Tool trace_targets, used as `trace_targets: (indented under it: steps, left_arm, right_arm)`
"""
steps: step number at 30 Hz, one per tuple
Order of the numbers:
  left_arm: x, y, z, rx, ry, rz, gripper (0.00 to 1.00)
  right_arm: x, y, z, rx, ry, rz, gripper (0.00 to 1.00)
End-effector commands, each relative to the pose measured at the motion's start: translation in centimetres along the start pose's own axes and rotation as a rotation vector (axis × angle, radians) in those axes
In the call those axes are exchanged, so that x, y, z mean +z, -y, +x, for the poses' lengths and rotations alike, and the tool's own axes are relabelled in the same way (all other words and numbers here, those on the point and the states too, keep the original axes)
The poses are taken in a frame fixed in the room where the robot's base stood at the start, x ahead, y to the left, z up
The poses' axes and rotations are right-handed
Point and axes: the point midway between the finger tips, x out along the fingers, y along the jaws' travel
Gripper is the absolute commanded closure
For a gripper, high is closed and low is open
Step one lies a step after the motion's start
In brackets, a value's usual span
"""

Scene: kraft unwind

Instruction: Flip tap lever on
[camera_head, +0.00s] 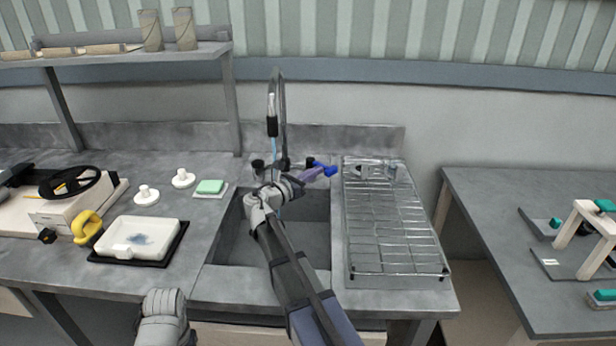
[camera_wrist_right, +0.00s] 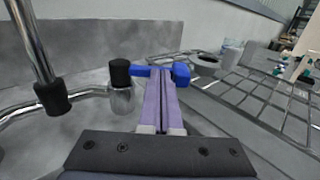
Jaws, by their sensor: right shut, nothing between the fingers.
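The tap stands at the back of the sink (camera_head: 310,240), with a tall sprayer (camera_head: 272,125) above it. A blue tap lever (camera_head: 328,170) lies at the right of the tap; in the wrist view its blue parts (camera_wrist_right: 181,74) show at the fingertips. My right gripper (camera_head: 317,173) has purple fingers, shut and empty, reaching over the sink. In the wrist view the fingertips (camera_wrist_right: 161,75) lie at or very close to the lever; contact cannot be told. A thin light-blue streak shows below the sprayer; I cannot tell whether it is water. My left gripper is not in view.
A black-capped chrome fitting (camera_wrist_right: 121,85) stands left of the fingers, beside a chrome pipe (camera_wrist_right: 38,50). A wire rack (camera_head: 385,225) lies right of the sink. A green sponge (camera_head: 210,187) and white tray (camera_head: 139,238) are on the left counter.

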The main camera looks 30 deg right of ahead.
Motion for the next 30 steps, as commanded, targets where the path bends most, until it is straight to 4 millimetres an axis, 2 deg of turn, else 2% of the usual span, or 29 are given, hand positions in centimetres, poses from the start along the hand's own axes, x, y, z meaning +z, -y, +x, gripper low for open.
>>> trace_targets:
  steps: [12,19,30]
  left_arm:
    - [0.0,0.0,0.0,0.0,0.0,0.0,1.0]
    - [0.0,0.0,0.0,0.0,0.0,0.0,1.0]
    - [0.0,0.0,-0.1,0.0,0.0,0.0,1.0]
  right_arm:
    - [0.0,0.0,0.3,0.0,0.0,0.0,1.0]
    - [0.0,0.6,2.5,-0.003,0.0,0.0,1.0]
    - [0.2,0.8,2.4,-0.006,0.006,-0.002,1.0]
